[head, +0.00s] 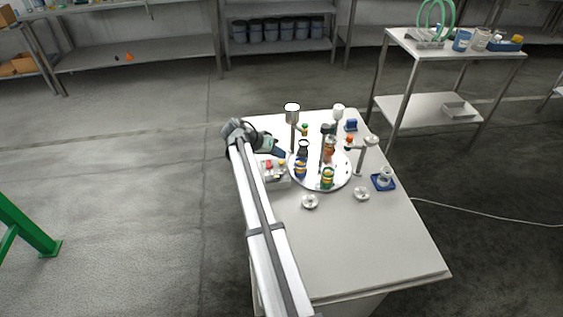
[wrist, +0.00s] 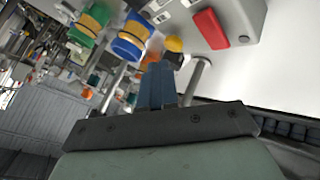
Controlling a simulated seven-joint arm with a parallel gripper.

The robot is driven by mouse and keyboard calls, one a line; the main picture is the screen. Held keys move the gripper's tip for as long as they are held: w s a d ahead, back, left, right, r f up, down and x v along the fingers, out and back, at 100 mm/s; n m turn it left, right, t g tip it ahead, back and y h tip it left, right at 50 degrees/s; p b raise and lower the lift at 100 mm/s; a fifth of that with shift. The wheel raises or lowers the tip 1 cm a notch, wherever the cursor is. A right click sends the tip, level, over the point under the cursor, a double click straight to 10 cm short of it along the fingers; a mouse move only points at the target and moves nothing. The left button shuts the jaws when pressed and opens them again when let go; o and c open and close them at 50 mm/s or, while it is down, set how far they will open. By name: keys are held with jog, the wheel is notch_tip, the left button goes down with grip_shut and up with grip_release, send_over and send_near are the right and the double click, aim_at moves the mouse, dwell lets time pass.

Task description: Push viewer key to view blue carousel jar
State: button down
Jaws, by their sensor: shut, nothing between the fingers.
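My gripper (head: 281,153) is shut and empty, beside the left edge of the round carousel (head: 345,181). Its blue fingers (wrist: 158,85) point at the key panel in the wrist view. The blue jar (head: 301,169) with a yellow band stands on the carousel's left side; it also shows in the wrist view (wrist: 130,40). A light panel (head: 275,183) left of the carousel bears a red key (wrist: 210,28) and a yellow round key (wrist: 173,44). The fingertips appear close to the yellow key; contact cannot be told. Which key is the viewer key is unclear.
A green jar (head: 327,178) and an orange jar (head: 329,150) also stand on the carousel. Several posts rise around it, one with a pale head (head: 292,107). A blue-based item (head: 383,180) sits at right. The near white table (head: 355,245) is clear.

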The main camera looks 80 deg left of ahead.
aim_at(279, 162)
jog(key=shift+f, duration=0.95)
dwell(1.3)
jog(key=shift+r, duration=0.95)
jog(key=shift+r, duration=2.5)
